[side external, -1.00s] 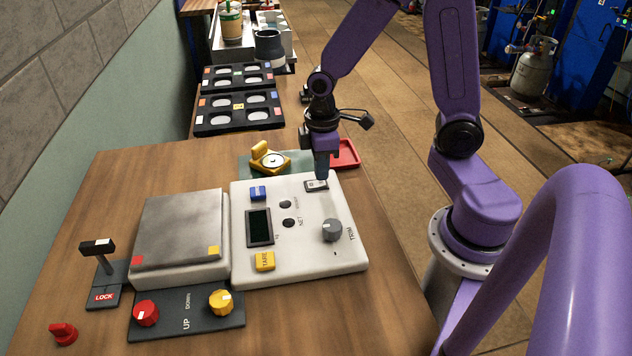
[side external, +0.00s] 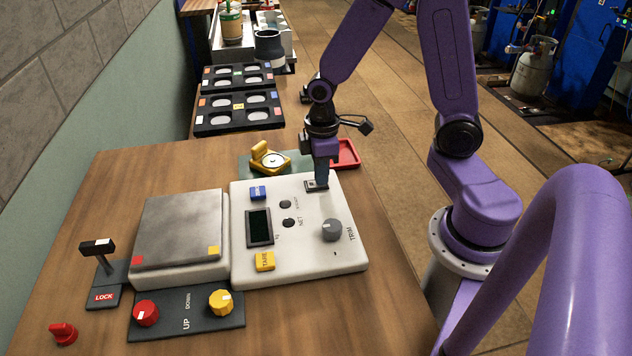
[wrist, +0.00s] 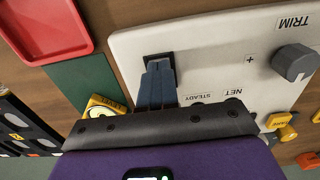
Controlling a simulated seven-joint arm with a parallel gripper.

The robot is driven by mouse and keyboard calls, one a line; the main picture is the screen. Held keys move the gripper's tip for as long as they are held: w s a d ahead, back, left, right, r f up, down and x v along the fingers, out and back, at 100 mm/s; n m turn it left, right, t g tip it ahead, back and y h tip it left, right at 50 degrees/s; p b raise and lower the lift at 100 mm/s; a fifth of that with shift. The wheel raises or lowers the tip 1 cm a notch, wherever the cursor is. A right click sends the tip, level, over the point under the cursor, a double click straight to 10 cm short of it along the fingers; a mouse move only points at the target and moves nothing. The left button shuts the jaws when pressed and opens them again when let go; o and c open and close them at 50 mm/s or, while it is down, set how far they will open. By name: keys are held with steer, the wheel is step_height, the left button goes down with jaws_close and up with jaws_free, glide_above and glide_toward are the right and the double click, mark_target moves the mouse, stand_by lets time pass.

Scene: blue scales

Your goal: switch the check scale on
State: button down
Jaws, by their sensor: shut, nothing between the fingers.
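The check scale (side external: 300,255) is a white console with a grey weighing plate (side external: 180,225) on its left. Its display (side external: 259,227) is dark. A small rocker switch (side external: 313,185) sits at the console's far edge; in the wrist view its dark housing (wrist: 157,57) shows past my fingertips. My gripper (side external: 322,184) is shut and empty, pointing down with its tips at the switch. The fingers (wrist: 158,68) cover most of the switch in the wrist view. I cannot tell which side of the rocker is down.
A grey TRIM knob (side external: 332,230), a yellow TARE button (side external: 264,261) and a blue button (side external: 258,193) are on the console. A yellow compass-like level (side external: 270,160) and a red tray (side external: 345,153) lie beyond it. A LOCK lever (side external: 105,262) stands at left.

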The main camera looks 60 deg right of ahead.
steer(key=shift+r, duration=3.45)
steer(key=s+a+r+n, duration=0.1)
steer(key=s+a, duration=0.2)
steer(key=s, duration=0.5)
steer(key=s+a+r+n, duration=0.2)
steer(key=s+a, duration=0.1)
steer(key=s, duration=0.6)
steer(key=shift+n, duration=0.3)
